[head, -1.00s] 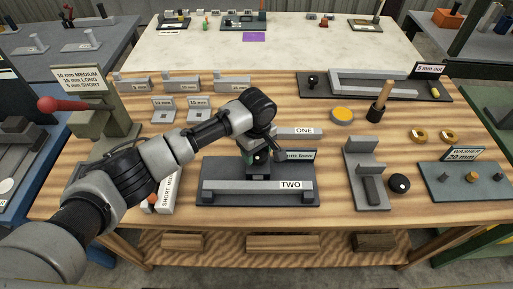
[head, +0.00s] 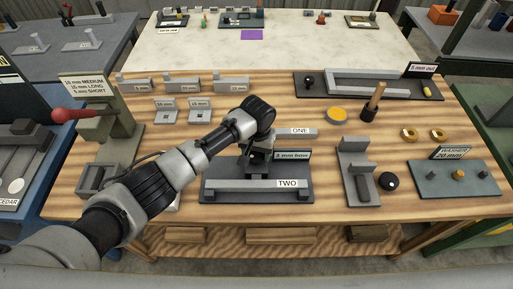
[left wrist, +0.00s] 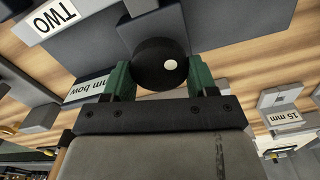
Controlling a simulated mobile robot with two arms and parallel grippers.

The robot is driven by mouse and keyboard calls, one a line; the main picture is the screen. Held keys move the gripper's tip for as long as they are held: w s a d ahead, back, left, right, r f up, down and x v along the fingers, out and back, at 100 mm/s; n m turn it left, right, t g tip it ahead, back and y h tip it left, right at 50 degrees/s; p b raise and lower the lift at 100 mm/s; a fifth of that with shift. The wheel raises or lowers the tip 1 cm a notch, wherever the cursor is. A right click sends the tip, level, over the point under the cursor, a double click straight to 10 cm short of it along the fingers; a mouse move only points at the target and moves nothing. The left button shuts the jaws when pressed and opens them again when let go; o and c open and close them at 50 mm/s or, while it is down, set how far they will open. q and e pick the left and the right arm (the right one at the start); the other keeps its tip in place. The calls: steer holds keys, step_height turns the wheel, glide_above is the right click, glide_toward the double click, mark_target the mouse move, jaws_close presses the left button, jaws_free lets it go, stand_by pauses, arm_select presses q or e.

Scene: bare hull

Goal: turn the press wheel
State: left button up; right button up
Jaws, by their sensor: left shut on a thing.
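The press (head: 213,177) is a dark flat base with a grey bar marked TWO (head: 245,185) along its front, a bar marked ONE (head: 296,134) behind and a "3 mm bow" label (head: 292,154). In the left wrist view the black round wheel (left wrist: 150,60), with a white dot on its face, sits between my left gripper's green fingers. My left gripper (head: 258,160) points down at the press and is shut on the wheel. In the head view my wrist mostly hides the wheel. My right gripper is in neither view.
A grey angled fixture (head: 352,158) and a black knob (head: 389,182) stand right of the press. A green block with a red handle (head: 75,115) is at the left. A yellow disc (head: 337,114), a wooden-handled tool (head: 375,100) and small labelled blocks lie behind.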

arm_select(q)
steer(key=m+p, duration=0.1)
steer(key=m, duration=0.2)
steer(key=shift+d+r+m, duration=0.1)
steer(key=shift+d+m, duration=0.05)
steer(key=shift+m, duration=0.25)
steer(key=m, duration=0.4)
steer(key=shift+s+m+p, duration=0.1)
steer(key=shift+m+p, duration=0.2)
steer(key=m, duration=0.4)
steer(key=shift+s+d, duration=0.1)
steer(key=shift+d, duration=0.05)
steer(key=m, duration=0.4)
steer(key=shift+s, duration=0.1)
steer(key=m, duration=0.4)
steer(key=shift+s+m, duration=0.1)
steer(key=shift+m, duration=0.2)
steer(key=m, duration=0.3)
steer(key=shift+m, duration=0.4)
steer(key=m, duration=0.1)
steer(key=m+b, duration=0.1)
steer(key=m, duration=0.1)
steer(key=shift+s+a, duration=0.1)
steer(key=shift+a, duration=0.15)
steer(key=shift+m+b, duration=0.65)
steer(key=shift+m, duration=1.45)
